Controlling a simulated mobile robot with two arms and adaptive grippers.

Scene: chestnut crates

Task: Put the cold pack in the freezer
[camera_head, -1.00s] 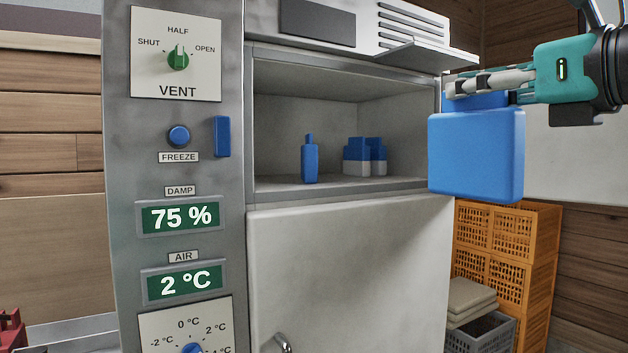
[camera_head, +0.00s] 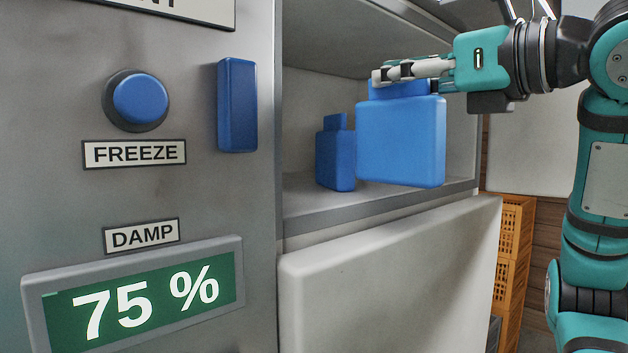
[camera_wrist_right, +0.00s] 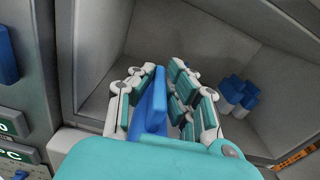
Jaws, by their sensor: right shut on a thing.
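The cold pack (camera_head: 400,140) is a blue flat block with a narrower top. My right gripper (camera_head: 385,76) is shut on that top and holds the pack upright at the opening of the freezer compartment (camera_head: 300,222). I cannot tell how far inside it is. In the right wrist view, the pack (camera_wrist_right: 152,105) is edge-on between the fingers (camera_wrist_right: 155,95), which point into the compartment (camera_wrist_right: 100,50). The compartment is open at the front. My left gripper is not in view.
A similar blue pack (camera_head: 335,158) stands on the compartment floor, left of the held one. Blue-and-white items (camera_wrist_right: 238,95) stand inside to the right in the wrist view. A blue FREEZE button (camera_head: 140,100) and blue bar (camera_head: 237,105) are on the panel. Orange crates (camera_head: 512,250) stand at right.

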